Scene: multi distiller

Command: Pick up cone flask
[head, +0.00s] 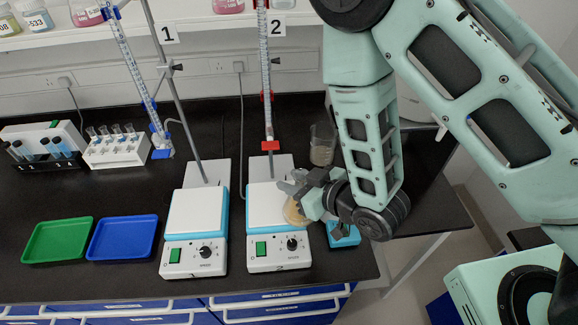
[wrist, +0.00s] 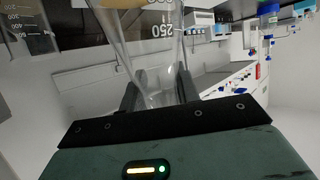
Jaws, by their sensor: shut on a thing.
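The cone flask (head: 293,211), with yellowish liquid in it, is at the right edge of the white plate of the second hotplate stirrer (head: 270,205). My gripper (head: 300,193) is shut on the flask; the jaws and arm hide part of it. In the wrist view the flask (wrist: 150,60) is clear glass with a 250 mark, and its narrow part lies between the two dark fingers (wrist: 160,92) of my gripper. I cannot tell whether the flask's base touches the plate.
A beaker (head: 322,145) stands behind my gripper. A burette (head: 265,80) on a stand rises behind the second stirrer. Another stirrer (head: 195,215) stands to the left, with blue (head: 122,238) and green (head: 57,240) trays beyond. Tube racks (head: 117,148) stand at the back left.

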